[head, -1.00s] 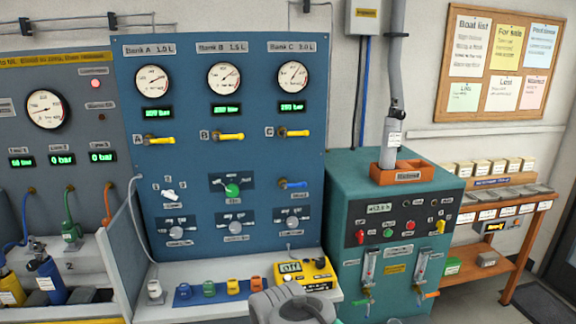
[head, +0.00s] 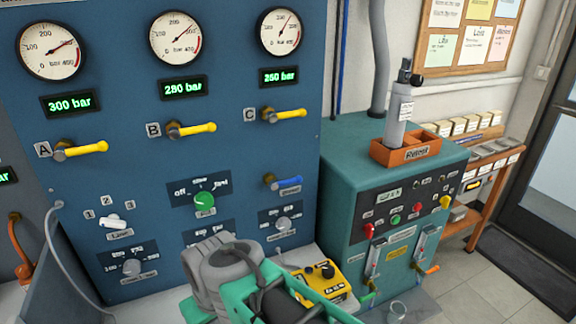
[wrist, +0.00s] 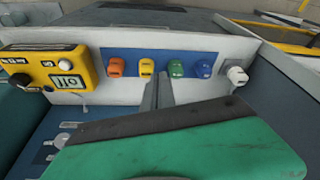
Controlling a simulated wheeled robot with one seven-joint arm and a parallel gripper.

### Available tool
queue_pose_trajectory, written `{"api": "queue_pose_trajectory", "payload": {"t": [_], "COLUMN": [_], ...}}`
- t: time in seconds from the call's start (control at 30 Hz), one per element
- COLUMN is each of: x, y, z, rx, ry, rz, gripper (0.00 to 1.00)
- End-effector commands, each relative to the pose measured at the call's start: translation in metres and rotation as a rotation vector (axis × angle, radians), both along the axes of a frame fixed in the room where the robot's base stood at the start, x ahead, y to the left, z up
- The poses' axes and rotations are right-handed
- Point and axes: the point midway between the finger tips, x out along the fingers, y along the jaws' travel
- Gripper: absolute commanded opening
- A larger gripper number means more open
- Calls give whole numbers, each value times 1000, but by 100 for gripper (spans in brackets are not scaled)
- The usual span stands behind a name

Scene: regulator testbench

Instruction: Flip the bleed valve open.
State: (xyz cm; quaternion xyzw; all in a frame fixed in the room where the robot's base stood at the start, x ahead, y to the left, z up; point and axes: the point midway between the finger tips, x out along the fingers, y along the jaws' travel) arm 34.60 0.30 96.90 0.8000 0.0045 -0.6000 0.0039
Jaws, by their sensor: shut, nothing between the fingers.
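The only blue lever valve (head: 287,182) sits on the right side of the blue panel, under the yellow bank C lever. I take it for the bleed valve, but its small label is too blurred to read. Its handle points right, nearly level. My arm's grey and green end shows at the bottom of the head view, below and in front of the panel, apart from the lever. My gripper (wrist: 158,95) shows in the wrist view as narrow grey fingers together, holding nothing, partly hidden by a green part. The lever is not in the wrist view.
Yellow levers A (head: 82,150), B (head: 190,130) and C (head: 283,115) line the panel above. A green knob (head: 204,199) is left of the blue lever. A yellow meter (head: 322,280) stands on the ledge below. A teal cabinet (head: 345,165) stands to the right.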

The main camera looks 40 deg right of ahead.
Motion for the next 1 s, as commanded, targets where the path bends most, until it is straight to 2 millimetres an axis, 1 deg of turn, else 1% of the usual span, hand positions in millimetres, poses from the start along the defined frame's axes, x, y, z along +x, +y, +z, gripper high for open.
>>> {"api": "queue_pose_trajectory", "payload": {"t": [0.1,0.17,0.23,0.27,0.3,0.37,0.4,0.43,0.47,0.5,0.57,0.6,0.7,0.73,0.8,0.87,1.0], "x": [0,6,24,35,52,79,95,104,110,114,112,107,88,83,74,72,72], "y": [0,-3,-7,-13,-25,-52,-77,-99,-121,-153,-198,-225,-274,-283,-296,-300,-300], "z": [1,8,29,43,66,107,136,158,179,205,239,257,287,292,300,302,302], "rx": [0,9,32,46,66,91,101,103,100,91,65,44,-6,-17,-35,-41,-41], "ry": [0,-8,-31,-46,-73,-120,-155,-180,-204,-232,-264,-280,-298,-300,-302,-302,-303], "rz": [-1,-12,-37,-53,-79,-121,-149,-170,-189,-212,-241,-258,-286,-291,-296,-298,-296], "gripper": [0,0,0,0,0,0,0,0,0,0,0,0,0,0,0,0,0]}}
